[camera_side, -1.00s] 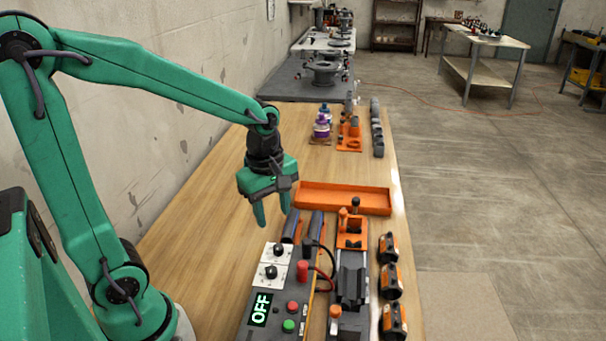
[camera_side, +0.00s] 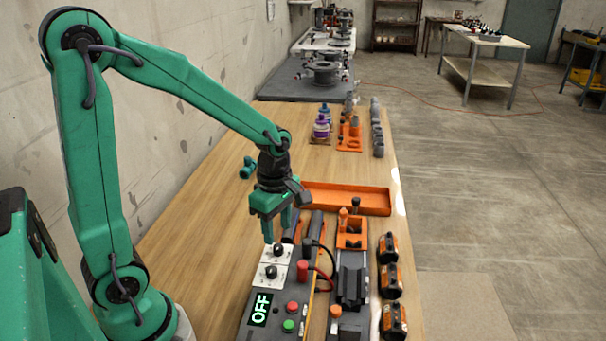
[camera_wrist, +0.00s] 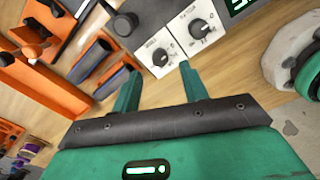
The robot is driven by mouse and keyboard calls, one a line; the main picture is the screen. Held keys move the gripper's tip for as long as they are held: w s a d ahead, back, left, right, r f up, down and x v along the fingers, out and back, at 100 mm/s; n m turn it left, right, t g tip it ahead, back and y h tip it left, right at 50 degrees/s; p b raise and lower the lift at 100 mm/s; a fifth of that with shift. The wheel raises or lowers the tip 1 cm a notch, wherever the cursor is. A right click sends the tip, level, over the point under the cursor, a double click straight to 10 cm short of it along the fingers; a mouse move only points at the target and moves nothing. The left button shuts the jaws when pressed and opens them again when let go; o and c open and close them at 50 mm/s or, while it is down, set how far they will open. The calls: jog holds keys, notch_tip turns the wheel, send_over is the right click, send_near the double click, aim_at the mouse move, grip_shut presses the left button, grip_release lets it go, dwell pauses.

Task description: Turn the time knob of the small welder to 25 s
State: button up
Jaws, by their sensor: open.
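The small welder (camera_side: 258,330) is a dark grey box at the front of the bench, with a lit display (camera_side: 261,309) reading OFF. It has two black knobs on white dial plates, a far knob (camera_side: 278,247) and a near knob (camera_side: 271,272). I cannot read which is the time knob. Both also show in the wrist view, one knob (camera_wrist: 160,57) at the left and the other (camera_wrist: 199,28) at the upper right. My green gripper (camera_side: 283,234) is open and empty, just above the far knob. In the wrist view its fingers (camera_wrist: 158,88) are apart, short of the dials.
Red (camera_side: 292,307) and green (camera_side: 288,325) buttons sit beside the display. A clamp fixture (camera_side: 352,285) stands right of the welder, with several black-orange blocks (camera_side: 389,283) beyond. An orange tray (camera_side: 345,198) lies behind. The bench's left side is mostly clear.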

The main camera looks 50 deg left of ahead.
aim_at(278, 246)
jog(key=shift+f, duration=2.45)
grip_shut()
